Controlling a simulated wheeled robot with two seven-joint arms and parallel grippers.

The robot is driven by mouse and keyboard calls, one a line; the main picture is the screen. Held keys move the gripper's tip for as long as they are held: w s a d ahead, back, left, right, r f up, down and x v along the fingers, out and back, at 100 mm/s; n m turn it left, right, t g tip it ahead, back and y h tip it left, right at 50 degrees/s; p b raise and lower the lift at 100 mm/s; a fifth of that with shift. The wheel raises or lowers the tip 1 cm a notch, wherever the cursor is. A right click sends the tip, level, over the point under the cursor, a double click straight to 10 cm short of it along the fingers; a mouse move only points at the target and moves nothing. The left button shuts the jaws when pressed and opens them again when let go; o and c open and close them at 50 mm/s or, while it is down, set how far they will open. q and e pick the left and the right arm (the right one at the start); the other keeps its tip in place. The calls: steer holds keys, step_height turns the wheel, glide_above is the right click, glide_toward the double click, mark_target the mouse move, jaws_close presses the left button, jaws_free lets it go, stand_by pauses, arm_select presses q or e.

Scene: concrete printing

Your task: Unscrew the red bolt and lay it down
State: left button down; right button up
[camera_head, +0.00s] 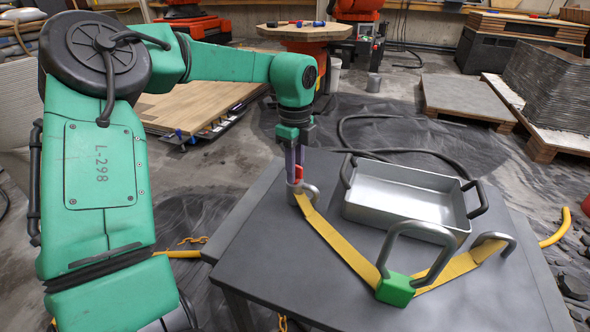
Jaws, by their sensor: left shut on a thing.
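My left gripper (295,160) points down at the back left of the grey table (280,262). Its fingers are shut on the red bolt (299,173). Only a small red part of the bolt shows between and beside the fingers. Right below it stand a short grey cylinder and a metal hoop (311,192) with the end of a yellow strap (338,242). I cannot tell whether the bolt is still in its thread. My right gripper is not in view.
An empty silver tray (365,215) with dark handles stands at the table's back right. A green block (396,290) with a tall metal handle sits at the front, joined to the strap. Another metal hoop (493,237) is at the right. The table's left front is clear.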

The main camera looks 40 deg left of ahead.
arm_select(q)
steer(key=n, duration=0.3)
steer(key=shift+a+b, duration=0.1)
steer(key=shift+b, duration=0.3)
steer(key=shift+r+n, duration=0.1)
steer(key=shift+n, duration=0.9)
steer(key=n, duration=0.3)
steer(key=shift+b, duration=0.35)
steer(key=shift+r+n+p, duration=0.1)
steer(key=shift+n+p, duration=0.2)
steer(key=shift+n, duration=0.8)
steer(key=shift+n+p, duration=0.3)
steer(key=shift+n, duration=2.3)
steer(key=c, duration=0.6)
jaws_free()
